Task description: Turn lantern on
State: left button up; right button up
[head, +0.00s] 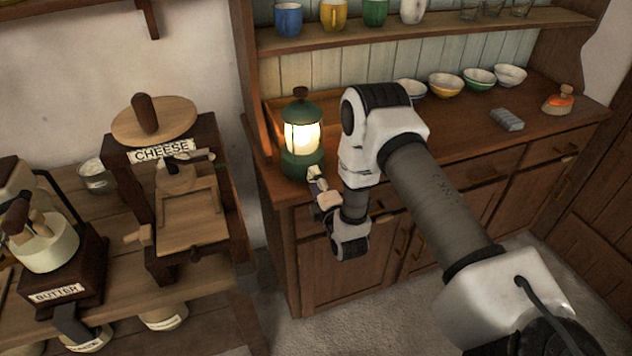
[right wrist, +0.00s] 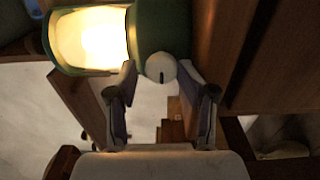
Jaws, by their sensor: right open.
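The green lantern (head: 301,135) stands upright at the left end of the wooden dresser's counter, and its glass glows bright warm yellow. In the right wrist view the lantern (right wrist: 162,25) lies sideways across the top, with the lit glass at left. A pale round knob (right wrist: 160,67) with a dark line across it sits on its green base. My right gripper (head: 320,187) is at the front of the lantern's base. Its open fingers (right wrist: 158,78) are on either side of the knob; contact is not clear. My left gripper is not in view.
Several bowls (head: 445,85), a grey block (head: 507,119) and an orange-topped flask (head: 559,99) stand further right on the counter. Mugs (head: 334,15) line the shelf above. A cheese press (head: 190,215) and a butter churn (head: 50,245) stand on the left bench.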

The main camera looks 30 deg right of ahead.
jog(key=shift+f, duration=0.15)
jog(key=v, duration=0.8)
dwell(0.4)
jog(key=s+a+f+m+g+y, duration=0.35)
jog(key=s+a+f+g, duration=0.35)
jog(key=s+a+f, duration=0.3)
jog(key=s+a+f+m+g, duration=0.1)
jog(key=s+f+m+g, duration=0.2)
jog(key=s, duration=0.6)
jog(key=s+f+m+g, duration=0.3)
jog(key=s+m+g, duration=0.4)
jog(key=s+m, duration=0.2)
jog(key=shift+s+a+y, duration=0.15)
jog(key=shift+a+y, duration=0.2)
jog(key=shift+y, duration=0.1)
